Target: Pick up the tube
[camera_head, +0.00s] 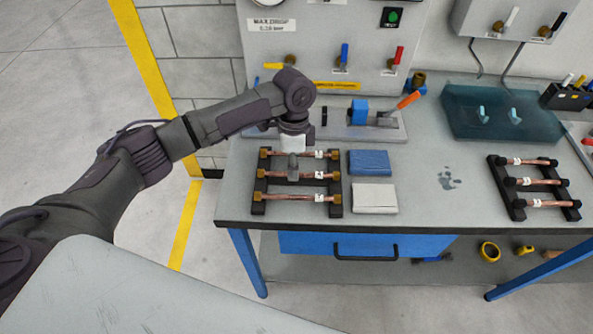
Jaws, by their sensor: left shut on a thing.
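A black rack at the left of the workbench holds three copper tubes with brass ends: a back tube (306,154), a middle tube (312,175) and a front tube (285,197). My left gripper (293,176) points down over this rack. Its fingertips are at the middle tube and seem shut on it; the fingers hide part of that tube. The tube still lies level with its ends at the rack (336,210). A second black rack (513,205) at the right holds three more copper tubes (538,182). My right gripper is not in view.
A blue cloth (369,162) and a pale cloth (374,198) lie just right of the left rack. A small press with an orange handle (409,100) stands behind. The bench middle (430,205) is mostly clear.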

